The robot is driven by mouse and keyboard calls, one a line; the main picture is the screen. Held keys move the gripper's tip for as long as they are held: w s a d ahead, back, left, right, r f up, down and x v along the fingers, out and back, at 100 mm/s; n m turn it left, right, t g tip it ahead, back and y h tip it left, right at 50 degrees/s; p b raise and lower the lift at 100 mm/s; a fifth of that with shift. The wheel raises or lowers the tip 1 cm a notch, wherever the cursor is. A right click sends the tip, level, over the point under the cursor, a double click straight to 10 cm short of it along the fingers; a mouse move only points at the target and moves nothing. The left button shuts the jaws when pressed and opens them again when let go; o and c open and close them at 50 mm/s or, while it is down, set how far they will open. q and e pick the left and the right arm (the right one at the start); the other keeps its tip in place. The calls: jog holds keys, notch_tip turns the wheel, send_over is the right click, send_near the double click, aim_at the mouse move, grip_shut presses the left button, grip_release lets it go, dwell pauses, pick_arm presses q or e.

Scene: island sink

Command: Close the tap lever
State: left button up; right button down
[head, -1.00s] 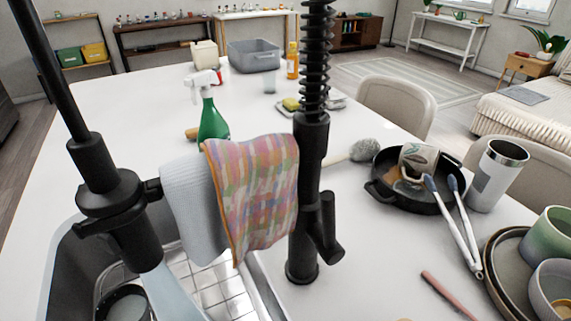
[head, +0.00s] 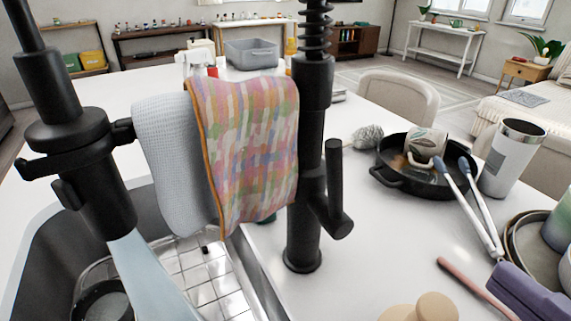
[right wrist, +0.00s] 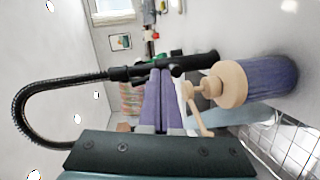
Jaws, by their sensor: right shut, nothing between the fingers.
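The black tap (head: 303,220) stands behind the sink's right edge. Its lever (head: 335,180) points up from a stub on the post's right side. A pale blue stream (head: 150,275) runs from the spray head (head: 85,165) into the sink. My right gripper (head: 530,290) enters at the lower right, apart from the tap and to the right of the lever. In the right wrist view its purple fingers (right wrist: 159,92) are together and empty, with the tap (right wrist: 190,62) beyond them. I cannot tell the lever apart clearly there. My left gripper is not in view.
Cloths (head: 245,150) hang on the tap's arm. A soap dispenser with a beige pump (head: 425,308) stands at the front; its purple bottle (right wrist: 268,83) shows in the right wrist view. A pan (head: 395,177), tumbler (head: 510,160), tongs (head: 468,205) and dishes crowd the right.

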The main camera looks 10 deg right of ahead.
jog(key=s+a+n+y+b, duration=0.2)
jog(key=s+a+n+y, duration=0.3)
jog(key=a+n, duration=0.15)
jog(key=n+p, duration=0.1)
jog(key=p, duration=0.2)
send_near(336, 191)
jog(key=w+a, duration=0.7)
jog(key=a, duration=0.2)
jog(key=shift+y, duration=0.4)
jog(key=d+p, duration=0.1)
jog(key=d, duration=0.3)
jog(key=shift+w+p, duration=0.15)
jog(key=shift+p, duration=0.15)
jog(key=shift+d, duration=0.1)
